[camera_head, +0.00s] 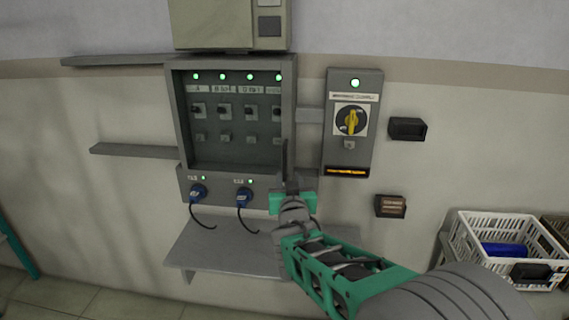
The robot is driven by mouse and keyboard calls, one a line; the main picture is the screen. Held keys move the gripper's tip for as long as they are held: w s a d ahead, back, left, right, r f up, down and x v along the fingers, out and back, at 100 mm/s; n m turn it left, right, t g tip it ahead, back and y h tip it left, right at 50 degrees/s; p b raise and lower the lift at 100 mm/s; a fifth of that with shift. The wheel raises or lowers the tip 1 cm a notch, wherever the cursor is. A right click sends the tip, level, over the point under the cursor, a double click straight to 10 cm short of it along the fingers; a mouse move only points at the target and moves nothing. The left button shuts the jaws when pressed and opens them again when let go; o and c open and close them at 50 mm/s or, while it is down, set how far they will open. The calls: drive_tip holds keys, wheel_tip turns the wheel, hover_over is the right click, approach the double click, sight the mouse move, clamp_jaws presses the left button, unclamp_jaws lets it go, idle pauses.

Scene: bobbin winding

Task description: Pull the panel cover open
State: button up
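The panel (235,123) is a grey wall box with a dark recessed front. Rows of small switches and several lit green lamps show inside its frame. I cannot tell whether a see-through cover lies over this front; no cover swung outward shows. My gripper (287,165) is at the lower right edge of the panel, with its green body (292,202) just below. A thin dark upright piece there overlaps the frame edge. I cannot tell whether it is a finger or a handle, or whether the gripper touches the cover. The fingertips are too small to read.
A switch box with a yellow rotary knob (351,120) is right of the panel. Small dark boxes (407,129) are on the wall. A white basket (497,232) stands at right.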

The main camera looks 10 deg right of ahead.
sight(285, 163)
drive_tip(key=shift+t, duration=0.4)
drive_tip(key=w, duration=0.2)
drive_tip(key=w+p, duration=0.1)
drive_tip(key=w, duration=0.2)
drive_tip(key=w+r+p, duration=0.1)
drive_tip(key=w, duration=0.2)
drive_tip(key=shift+w+d, duration=0.15)
drive_tip(key=shift+d, duration=0.05)
clamp_jaws()
idle(0.7)
